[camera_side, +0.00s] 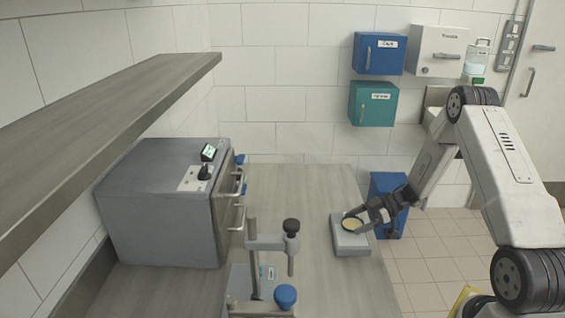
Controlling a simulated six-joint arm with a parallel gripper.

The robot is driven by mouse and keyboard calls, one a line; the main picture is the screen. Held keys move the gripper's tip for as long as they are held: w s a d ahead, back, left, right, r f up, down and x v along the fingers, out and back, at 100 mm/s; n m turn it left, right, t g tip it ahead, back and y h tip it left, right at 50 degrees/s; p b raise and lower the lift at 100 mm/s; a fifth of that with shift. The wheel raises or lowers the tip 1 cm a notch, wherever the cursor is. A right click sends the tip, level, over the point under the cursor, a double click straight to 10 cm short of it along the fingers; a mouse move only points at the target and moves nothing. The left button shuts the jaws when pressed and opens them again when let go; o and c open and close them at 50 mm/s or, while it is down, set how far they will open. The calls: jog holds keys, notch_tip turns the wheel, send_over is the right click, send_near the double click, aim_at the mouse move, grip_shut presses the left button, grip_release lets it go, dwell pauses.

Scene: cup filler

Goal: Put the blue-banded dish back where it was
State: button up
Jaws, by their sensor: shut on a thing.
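A small round dish (351,225) with pale yellow contents and a dark rim is at the right side of the bench. It is at the top of a light grey block (350,245); I cannot tell whether it rests on the block or is just above it. Its blue band cannot be made out at this size. My gripper (361,220) reaches in from the right and is shut on the dish's right edge. The fingers hide part of that side.
A grey cabinet (160,205) with handles stands on the bench at left, below a long shelf (100,110). A metal stand (253,260) with a black knob and a blue-topped piece (286,295) is at the front. Bare bench (300,190) lies behind. A blue bin (388,185) stands beyond the bench's right edge.

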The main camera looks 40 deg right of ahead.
jog(key=shift+f, duration=1.15)
jog(key=shift+f, duration=0.2)
jog(key=o, duration=1.1)
jog(key=shift+c, duration=0.2)
jog(key=shift+s, duration=0.1)
jog(key=v, duration=0.7)
jog(key=shift+s+d+r, duration=0.15)
jog(key=shift+d+r, duration=0.05)
jog(key=shift+d, duration=0.05)
